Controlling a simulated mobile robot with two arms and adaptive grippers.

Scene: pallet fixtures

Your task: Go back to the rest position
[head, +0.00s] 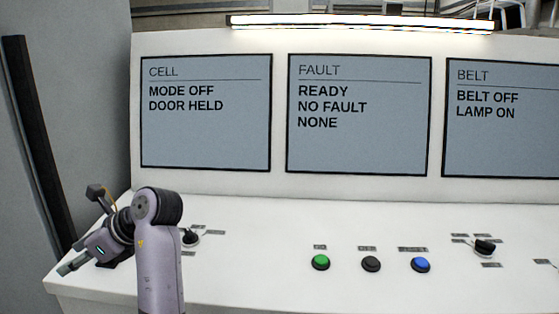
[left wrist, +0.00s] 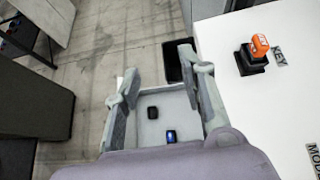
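My left gripper (head: 70,264) is at the left end of the white console, with its fingers pointing left and down past the console's edge. In the left wrist view its two fingers (left wrist: 160,72) are spread apart, with nothing visible held between them. An orange-topped key switch (left wrist: 259,44) on a black base stands on the console, to the right of the fingers and apart from them. My right gripper is not in view.
The white console (head: 260,220) carries a black selector knob (head: 190,239), a green button (head: 320,262), a black button (head: 371,264), a blue button (head: 420,265) and another selector (head: 485,247). Screens read MODE OFF, DOOR HELD, NO FAULT, BELT OFF. Bare floor (left wrist: 110,50) shows beyond the left edge.

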